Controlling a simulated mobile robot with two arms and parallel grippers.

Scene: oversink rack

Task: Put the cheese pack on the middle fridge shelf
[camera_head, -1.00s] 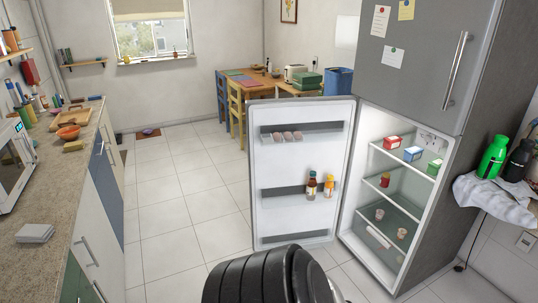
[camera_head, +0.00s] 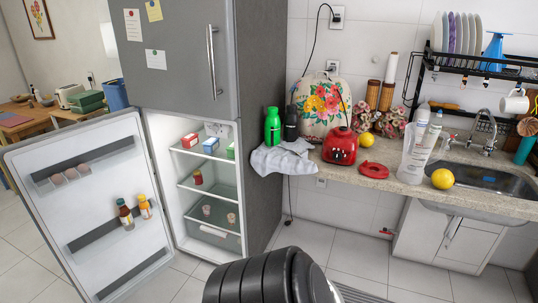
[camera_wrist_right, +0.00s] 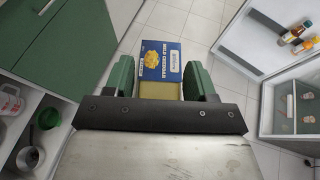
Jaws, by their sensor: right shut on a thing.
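The cheese pack (camera_wrist_right: 160,60), a blue and yellow box labelled mild cheddar, shows in the right wrist view. My right gripper (camera_wrist_right: 159,74) is shut on it, with one green finger on each side. The fridge (camera_head: 262,110) stands with its lower door open in the head view. Its middle shelf (camera_head: 218,189) holds a small red jar (camera_head: 198,177) at the left; its right part looks bare. The right gripper and pack are not seen in the head view. My left gripper is in neither current view.
The open fridge door (camera_head: 85,215) swings out to the left, with bottles (camera_head: 126,214) on its rack. Boxes (camera_head: 210,145) fill the top shelf; cups (camera_head: 231,217) stand on the lower one. A towel (camera_head: 284,157) hangs over the counter edge right of the fridge. Floor (camera_head: 355,245) is clear.

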